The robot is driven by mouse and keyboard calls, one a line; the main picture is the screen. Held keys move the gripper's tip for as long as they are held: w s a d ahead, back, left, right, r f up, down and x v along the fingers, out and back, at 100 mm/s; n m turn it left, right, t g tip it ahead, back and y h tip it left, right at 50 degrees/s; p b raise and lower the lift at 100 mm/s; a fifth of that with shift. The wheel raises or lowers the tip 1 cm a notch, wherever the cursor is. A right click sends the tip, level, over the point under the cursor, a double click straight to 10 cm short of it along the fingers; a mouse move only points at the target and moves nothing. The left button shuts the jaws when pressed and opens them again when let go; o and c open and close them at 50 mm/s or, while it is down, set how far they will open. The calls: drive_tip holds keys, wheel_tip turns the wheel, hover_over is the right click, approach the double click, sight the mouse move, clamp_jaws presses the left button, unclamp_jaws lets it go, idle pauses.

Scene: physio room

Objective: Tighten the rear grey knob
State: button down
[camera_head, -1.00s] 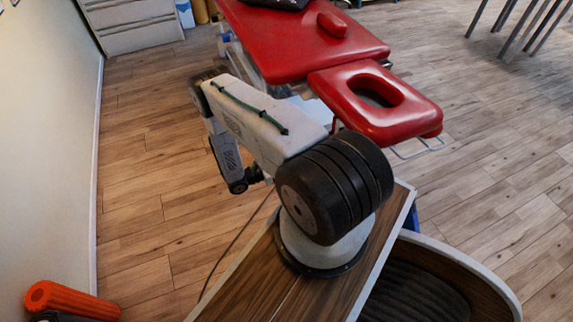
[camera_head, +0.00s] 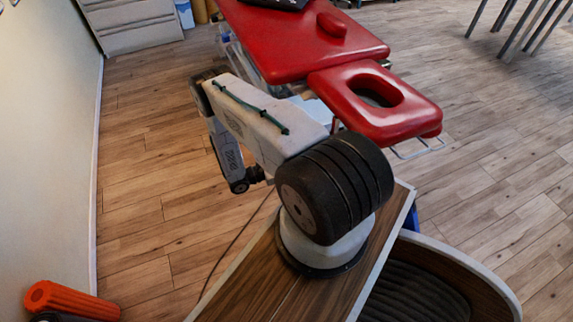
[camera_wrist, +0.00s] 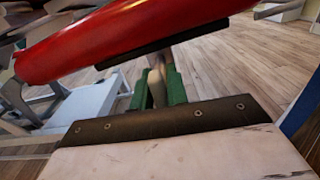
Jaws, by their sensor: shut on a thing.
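A red padded treatment table (camera_head: 300,45) fills the upper middle of the head view, with a face-hole section (camera_head: 410,120) at its near end. In the wrist view its red pad (camera_wrist: 110,40) slants across the top. My gripper (camera_wrist: 160,92) shows there with two green fingers under the pad's edge. They are shut on a small pale grey piece, which looks like the grey knob (camera_wrist: 156,76). The fingers hide most of it, and its turn angle cannot be told. In the head view my arm hides the gripper and the knob.
A pale grey frame part (camera_wrist: 90,100) of the table lies to the left of my fingers. An orange roller (camera_head: 70,300) lies by the left wall. White drawers (camera_head: 130,22) stand at the back left.

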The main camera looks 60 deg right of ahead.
drive_tip(key=m, duration=0.8)
drive_tip(key=shift+s+a+m, duration=0.1)
drive_tip(key=shift+m, duration=0.3)
drive_tip(key=m, duration=0.4)
drive_tip(key=shift+f, duration=0.1)
drive_tip(key=shift+m, duration=2.1)
drive_tip(key=shift+s+f, duration=0.1)
drive_tip(key=c, duration=1.4)
unclamp_jaws()
drive_tip(key=shift+c, duration=0.2)
drive_tip(key=shift+a, duration=0.1)
drive_tip(key=v, duration=0.7)
drive_tip(key=shift+w+a, duration=0.25)
drive_tip(key=shift+a, duration=0.05)
